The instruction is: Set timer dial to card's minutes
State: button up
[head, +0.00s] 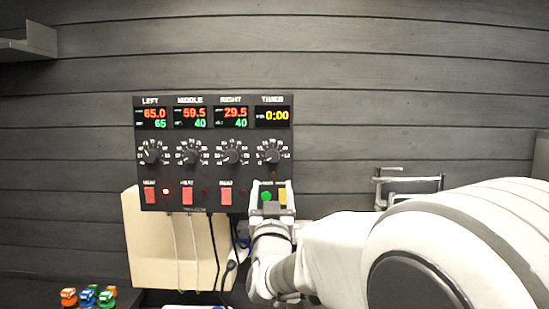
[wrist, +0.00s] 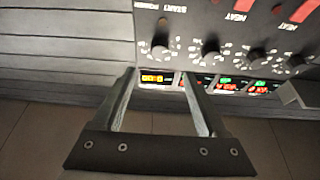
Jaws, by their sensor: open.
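The timer dial (head: 271,157) is a black knob with a white-marked scale, at the right end of the dark control panel (head: 180,135). The timer display (head: 272,116) above it reads 0:00 in yellow. My gripper (head: 270,187) is open and empty, in front of the panel just below the timer dial, over the green start button (head: 266,197). In the wrist view, which shows the panel upside down, the timer dial (wrist: 160,50) lies beyond the open fingers (wrist: 159,75), apart from them. I cannot make out a card with minutes in either view.
Left, middle and right dials (head: 151,155) (head: 189,156) (head: 230,156) stand beside the timer, with red heat switches (head: 149,195) below. Cables (head: 212,250) hang beneath. Small coloured objects (head: 88,297) sit lower left. A metal bracket (head: 408,182) is right.

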aim_at(273, 159)
jog(key=p+x, duration=0.3)
jog(key=x, duration=0.9)
jog(key=shift+f, duration=0.1)
jog(key=shift+c, duration=0.2)
grip_shut()
